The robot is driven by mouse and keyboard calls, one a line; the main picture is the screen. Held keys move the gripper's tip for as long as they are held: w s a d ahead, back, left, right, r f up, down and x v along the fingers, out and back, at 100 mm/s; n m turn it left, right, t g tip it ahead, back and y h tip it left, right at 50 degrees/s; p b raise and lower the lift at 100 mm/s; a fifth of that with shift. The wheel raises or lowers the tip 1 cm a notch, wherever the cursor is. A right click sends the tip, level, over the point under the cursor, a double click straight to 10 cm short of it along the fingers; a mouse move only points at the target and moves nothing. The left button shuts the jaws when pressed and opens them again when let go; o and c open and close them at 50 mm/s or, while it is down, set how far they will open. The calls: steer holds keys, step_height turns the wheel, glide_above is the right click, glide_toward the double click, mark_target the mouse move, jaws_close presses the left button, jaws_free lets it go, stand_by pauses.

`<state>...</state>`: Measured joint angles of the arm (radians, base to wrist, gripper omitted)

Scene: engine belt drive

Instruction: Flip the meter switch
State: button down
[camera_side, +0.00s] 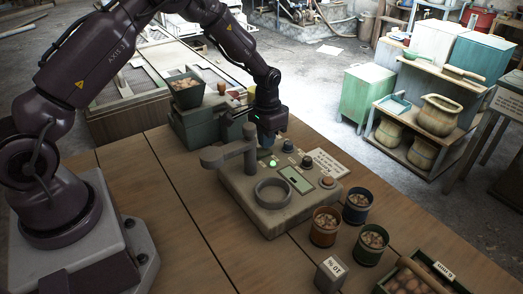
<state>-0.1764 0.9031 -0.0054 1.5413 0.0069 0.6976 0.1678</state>
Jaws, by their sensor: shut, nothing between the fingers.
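The meter (255,205) is a beige box on the wooden table, with a round ring (272,193) on its front left and a small greenish display (296,179). A green light (273,163) glows near its back edge. Several knobs, including a dark one (307,162) and an orange-brown one (327,182), run along its back right side. My gripper (267,146) points down over the meter's back edge, close to the green light. Its fingers are shut and hold nothing. I cannot make out the switch clearly; the gripper may hide it. Contact with the meter cannot be told.
A grey post with an arm (228,153) rises at the meter's back left. Cups of small pieces (325,226) stand at its right front, near a grey labelled block (333,273) and a green crate (437,272). A green box (192,124) stands behind. The table's left front is clear.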

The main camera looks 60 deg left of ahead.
steer(key=shift+r, duration=2.9)
steer(key=shift+r, duration=0.1)
steer(key=s+d+r+t, duration=0.1)
steer(key=s+d+r, duration=0.3)
steer(key=r, duration=0.5)
steer(key=s+d+r+t, duration=0.1)
steer(key=s+r+t, duration=0.1)
steer(key=s+r, duration=0.6)
steer(key=s+d+r+t, duration=0.1)
steer(key=s+r, duration=0.1)
steer(key=s, duration=0.5)
steer(key=s+d+r+t, duration=0.1)
steer(key=s+d+r, duration=0.1)
steer(key=s, duration=0.5)
steer(key=shift+s+r+t, duration=0.15)
steer(key=shift+r+t, duration=0.15)
steer(key=shift+r, duration=0.15)
